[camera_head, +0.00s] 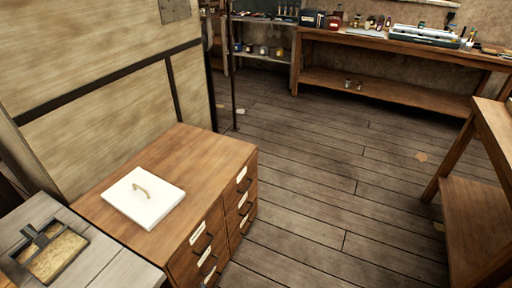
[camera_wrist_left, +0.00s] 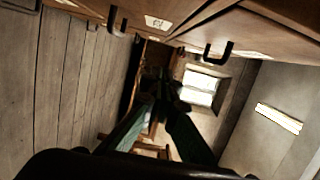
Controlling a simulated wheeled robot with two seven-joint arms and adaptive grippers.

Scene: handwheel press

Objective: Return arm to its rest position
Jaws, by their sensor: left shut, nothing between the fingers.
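My left gripper (camera_wrist_left: 164,84) shows in the left wrist view. Its two dark fingers with greenish sides run up from the bottom and meet at the tips, shut with nothing between them. It is in the air below wooden drawer fronts with dark handles, one handle (camera_wrist_left: 217,52) lying up and to the right of the tips. Neither gripper can be made out in the head view. My right gripper is in neither view. No handwheel press can be made out.
A wooden drawer cabinet (camera_head: 190,150) bears a white square lid-like plate (camera_head: 130,212) with a curved handle. A grey surface (camera_head: 100,262) with a dark-handled tray (camera_head: 62,256) adjoins it. A workbench (camera_head: 400,52) stands at the back, a wooden table (camera_head: 480,190) at right.

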